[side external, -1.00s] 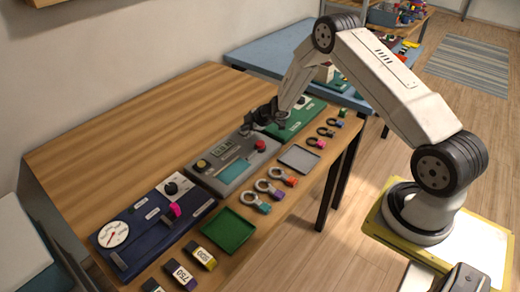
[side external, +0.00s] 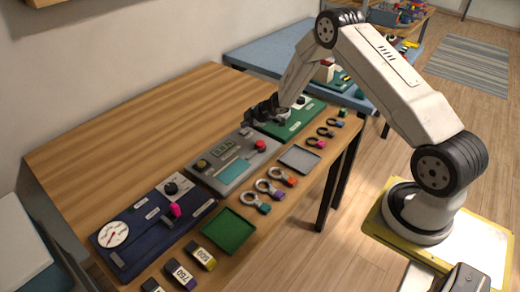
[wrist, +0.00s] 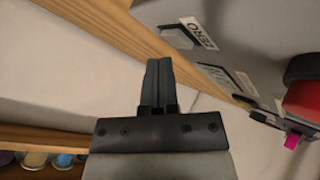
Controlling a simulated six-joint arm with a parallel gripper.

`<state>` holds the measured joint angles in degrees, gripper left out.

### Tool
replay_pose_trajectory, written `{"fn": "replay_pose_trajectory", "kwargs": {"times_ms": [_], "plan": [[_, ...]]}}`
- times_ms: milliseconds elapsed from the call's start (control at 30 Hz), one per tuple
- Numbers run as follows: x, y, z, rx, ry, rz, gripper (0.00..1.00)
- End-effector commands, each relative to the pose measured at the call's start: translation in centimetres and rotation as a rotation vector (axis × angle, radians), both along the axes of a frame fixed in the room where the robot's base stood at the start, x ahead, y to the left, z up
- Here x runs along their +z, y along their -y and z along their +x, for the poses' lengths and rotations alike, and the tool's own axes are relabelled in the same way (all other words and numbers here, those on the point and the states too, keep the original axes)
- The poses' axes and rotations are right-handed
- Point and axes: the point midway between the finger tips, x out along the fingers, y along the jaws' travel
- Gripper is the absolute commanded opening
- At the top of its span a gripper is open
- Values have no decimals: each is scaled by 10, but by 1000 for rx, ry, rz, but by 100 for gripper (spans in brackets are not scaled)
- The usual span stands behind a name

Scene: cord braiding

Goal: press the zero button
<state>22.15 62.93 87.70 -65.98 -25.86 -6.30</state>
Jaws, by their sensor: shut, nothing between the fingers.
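The zero button (wrist: 177,38) is a pale grey hexagonal cap beside a white ZERO label (wrist: 198,33) in the wrist view, at the top. It belongs to the grey panel (side external: 226,181) in the middle of the table, which also carries a red knob (side external: 260,145), a display and a teal pad. My gripper (side external: 252,116) is shut and empty, held above the far right end of this panel. In the wrist view its closed fingers (wrist: 159,68) show apart from the button, which lies above and right of them.
A blue panel (side external: 140,235) with a dial is at the left, and a green panel (side external: 292,122) is close beyond my gripper. A green tray (side external: 229,231), a grey tray (side external: 299,159) and several ringed tags lie along the front. The table's back left is clear.

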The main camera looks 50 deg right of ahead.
Motion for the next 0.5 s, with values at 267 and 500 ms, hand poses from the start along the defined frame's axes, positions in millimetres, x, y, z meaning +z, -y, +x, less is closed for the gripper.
{"fn": "replay_pose_trajectory", "kwargs": {"times_ms": [267, 500], "plan": [[1, 0, 0, -1, 1, 0, 0], [13, 0, 1, 0, 2, -1, 0]]}}
